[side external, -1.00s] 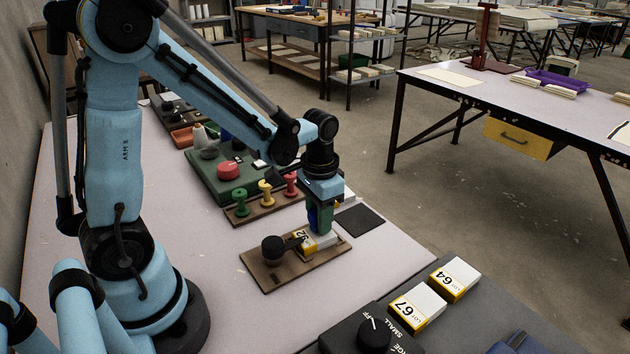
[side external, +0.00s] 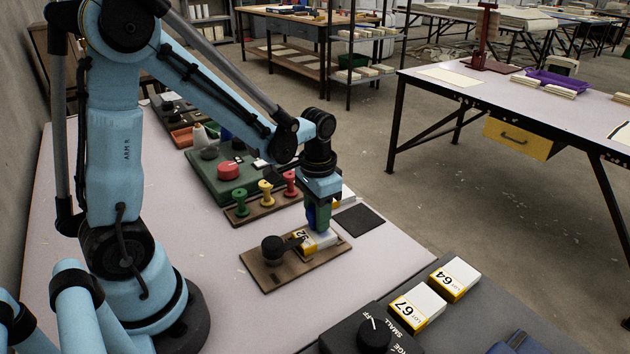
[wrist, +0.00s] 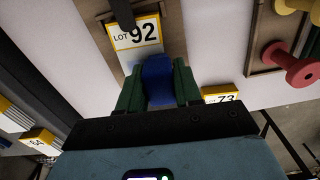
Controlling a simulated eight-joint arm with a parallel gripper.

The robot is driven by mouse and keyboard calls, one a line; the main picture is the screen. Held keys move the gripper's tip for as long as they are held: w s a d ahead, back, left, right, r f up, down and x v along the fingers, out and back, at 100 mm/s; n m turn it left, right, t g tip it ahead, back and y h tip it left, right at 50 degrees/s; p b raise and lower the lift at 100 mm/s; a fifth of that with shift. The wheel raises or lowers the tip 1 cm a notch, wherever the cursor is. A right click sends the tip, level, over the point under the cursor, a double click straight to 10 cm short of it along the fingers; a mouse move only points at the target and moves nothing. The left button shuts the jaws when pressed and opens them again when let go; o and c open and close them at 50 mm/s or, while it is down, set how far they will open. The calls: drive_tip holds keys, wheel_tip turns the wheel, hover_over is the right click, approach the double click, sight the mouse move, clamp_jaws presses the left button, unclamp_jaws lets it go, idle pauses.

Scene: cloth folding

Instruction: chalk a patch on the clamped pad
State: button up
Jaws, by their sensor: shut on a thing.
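The pad (side external: 326,241), a white block with a yellow label reading 92, lies on a brown board (side external: 268,284). A dark clamp arm with a round black knob (side external: 272,248) reaches over its left end. The pad also shows in the wrist view (wrist: 136,38), under the clamp tip. My gripper (wrist: 158,88) has green fingers shut on a blue chalk block (wrist: 157,70). In the side view my gripper (side external: 318,222) points down over the pad's far side. I cannot tell whether the chalk touches the pad.
Red, yellow and green spools (side external: 266,192) stand on a wooden strip behind the board. A block labelled 73 (wrist: 218,95) and a dark flat square (side external: 361,219) lie to the right. Blocks 67 (side external: 415,308) and 64 (side external: 455,278) rest on the grey surface in front.

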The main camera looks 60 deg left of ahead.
drive_tip(key=shift+a, duration=0.55)
drive_tip(key=shift+d+r, duration=0.1)
drive_tip(key=shift+r, duration=3.95)
drive_tip(key=shift+f, duration=0.2)
drive_tip(key=shift+f, duration=3.7)
drive_tip(key=shift+s+d+f, duration=0.1)
drive_tip(key=shift+d+f, duration=0.1)
drive_tip(key=shift+d, duration=0.85)
clamp_jaws()
drive_tip(key=shift+s+d, duration=0.2)
drive_tip(key=shift+d, duration=1.65)
drive_tip(key=shift+w+a, duration=0.15)
drive_tip(key=shift+a, duration=1.4)
drive_tip(key=shift+w+a, duration=0.15)
drive_tip(key=shift+a, duration=1.35)
drive_tip(key=shift+d+r, duration=0.15)
drive_tip(key=shift+r, duration=3.9)
drive_tip(key=shift+s, duration=0.1)
